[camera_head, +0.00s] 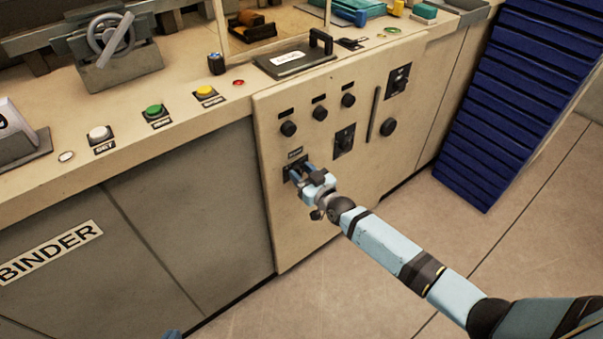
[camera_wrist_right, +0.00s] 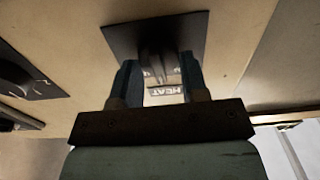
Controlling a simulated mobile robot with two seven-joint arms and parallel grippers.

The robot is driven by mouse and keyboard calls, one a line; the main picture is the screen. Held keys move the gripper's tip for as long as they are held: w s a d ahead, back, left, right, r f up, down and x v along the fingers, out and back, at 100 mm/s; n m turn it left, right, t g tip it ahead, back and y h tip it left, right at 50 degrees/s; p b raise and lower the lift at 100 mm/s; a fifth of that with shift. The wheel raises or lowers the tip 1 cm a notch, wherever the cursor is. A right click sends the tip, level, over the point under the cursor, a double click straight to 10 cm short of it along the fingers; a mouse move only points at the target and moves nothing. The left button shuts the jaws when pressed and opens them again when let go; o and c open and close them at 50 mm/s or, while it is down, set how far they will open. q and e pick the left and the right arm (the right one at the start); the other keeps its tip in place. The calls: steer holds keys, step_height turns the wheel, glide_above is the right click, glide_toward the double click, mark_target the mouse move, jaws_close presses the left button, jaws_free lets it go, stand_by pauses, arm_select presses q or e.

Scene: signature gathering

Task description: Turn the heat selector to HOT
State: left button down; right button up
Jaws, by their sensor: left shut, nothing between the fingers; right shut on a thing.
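The heat selector is a dark knob (camera_wrist_right: 152,62) on a black square plate (camera_wrist_right: 155,30), low on the cream panel. In the head view the plate (camera_head: 288,174) is mostly covered by my gripper. A small HEAT label (camera_wrist_right: 176,91) shows in the right wrist view. My right gripper (camera_head: 299,171) is shut on the knob, with one blue finger on each side. The knob's pointer direction and position markings are too dark and covered to read. Only a small blue part of my left gripper (camera_head: 172,334) shows at the bottom edge, away from the panel.
Other round knobs (camera_head: 320,113) and dark switch plates (camera_head: 344,140) sit close above and right of the selector. The counter (camera_head: 180,135) above carries coloured buttons. Blue slats (camera_head: 530,90) stand at the right. The floor (camera_head: 420,200) before the panel is clear.

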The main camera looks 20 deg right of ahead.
arm_select(q)
steer(key=shift+w+d+b, duration=0.1)
steer(key=shift+d+b, duration=0.05)
steer(key=shift+b, duration=0.45)
arm_select(e)
steer(key=shift+w+d+f+m, duration=0.1)
steer(key=shift+d+m, duration=0.05)
steer(key=shift+m, duration=1.9)
steer(key=shift+d+f+m, duration=0.1)
steer(key=shift+m, duration=1.95)
steer(key=o, duration=0.9)
steer(key=shift+c, duration=0.2)
arm_select(q)
steer(key=shift+r, duration=0.1)
arm_select(e)
steer(key=shift+r, duration=0.1)
arm_select(q)
steer(key=shift+a+p, duration=0.2)
steer(key=shift+p, duration=0.75)
arm_select(e)
steer(key=v, duration=1.3)
steer(key=shift+s, duration=0.4)
